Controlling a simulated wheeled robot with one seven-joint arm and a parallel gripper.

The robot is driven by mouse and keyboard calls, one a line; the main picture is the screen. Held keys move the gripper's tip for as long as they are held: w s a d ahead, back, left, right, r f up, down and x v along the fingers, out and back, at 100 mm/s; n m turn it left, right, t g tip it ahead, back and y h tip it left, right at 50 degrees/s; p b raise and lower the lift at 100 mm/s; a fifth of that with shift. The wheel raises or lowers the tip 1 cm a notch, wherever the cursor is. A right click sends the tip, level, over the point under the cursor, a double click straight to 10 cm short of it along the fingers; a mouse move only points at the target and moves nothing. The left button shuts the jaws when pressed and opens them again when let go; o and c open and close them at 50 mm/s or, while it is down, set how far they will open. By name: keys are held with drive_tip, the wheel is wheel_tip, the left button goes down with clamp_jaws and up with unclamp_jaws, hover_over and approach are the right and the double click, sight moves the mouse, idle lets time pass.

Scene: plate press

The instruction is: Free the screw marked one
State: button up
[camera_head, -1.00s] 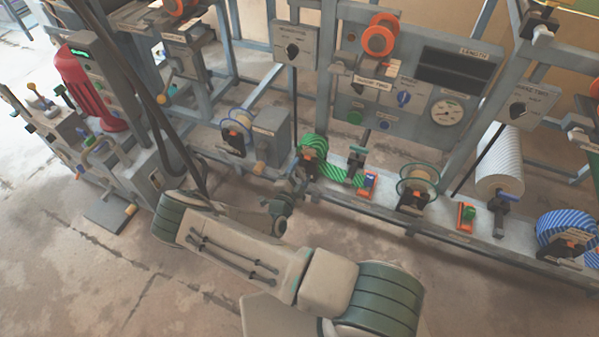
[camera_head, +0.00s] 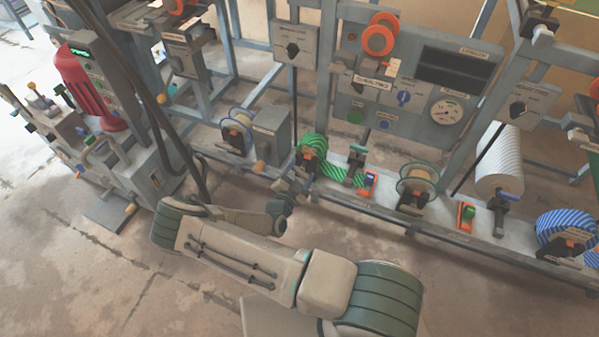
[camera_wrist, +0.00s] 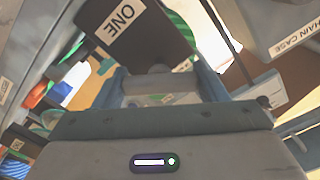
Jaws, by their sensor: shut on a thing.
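A dark block with a white label reading ONE (camera_wrist: 121,22) fills the upper left of the wrist view. A grey rounded screw head (camera_wrist: 158,74) shows just below it, between the two blue-grey fingers of my gripper (camera_wrist: 160,88). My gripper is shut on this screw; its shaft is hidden. In the head view my gripper (camera_head: 293,184) is at the front edge of the machine bench, just below the dark clamp (camera_head: 307,157) at the green striped roll (camera_head: 316,143). The screw itself is too small to make out there.
A grey case labelled CHAIN CASE (camera_wrist: 290,28) stands close at the upper right of the wrist view. In the head view a grey box (camera_head: 271,135) is left of the roll, and a spool (camera_head: 418,180) stands to the right. The floor in front is clear.

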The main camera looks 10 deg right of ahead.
drive_tip(key=shift+a, duration=0.1)
drive_tip(key=o, duration=1)
drive_tip(key=shift+a, duration=0.1)
drive_tip(key=p+v, duration=0.1)
drive_tip(key=v, duration=1.2)
drive_tip(key=shift+s+a, duration=0.15)
drive_tip(key=shift+s, duration=0.2)
drive_tip(key=shift+r, duration=0.1)
